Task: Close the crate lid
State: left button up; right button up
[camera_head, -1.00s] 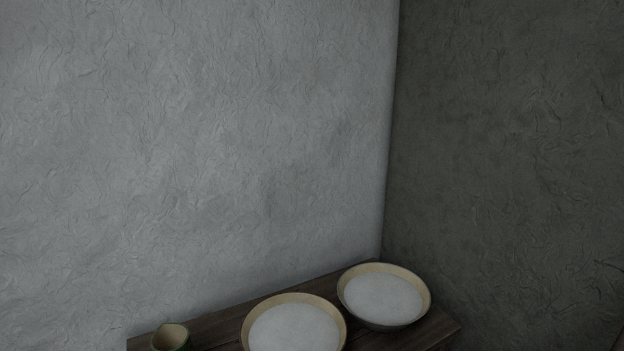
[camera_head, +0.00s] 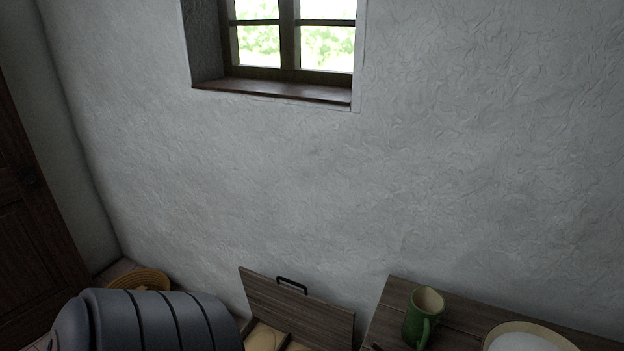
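A wooden crate (camera_head: 265,338) stands on the floor at the bottom of the head view, between my arm and the table. Its lid (camera_head: 298,308) is raised and tilted back toward the wall, with a dark handle (camera_head: 292,285) on its upper edge. Round yellowish things show inside the crate, cut off by the frame. A grey, ribbed arm part of mine covers the area to the left of the crate. Neither gripper is in view.
A wooden table (camera_head: 390,320) stands right of the crate, with a green mug (camera_head: 422,318) and a bowl of white contents (camera_head: 530,340). A woven basket (camera_head: 140,280) sits in the left corner. A dark wooden door (camera_head: 32,220) is at left; a window (camera_head: 290,45) is above.

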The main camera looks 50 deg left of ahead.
aim_at(329, 325)
jog(key=u, duration=1.75)
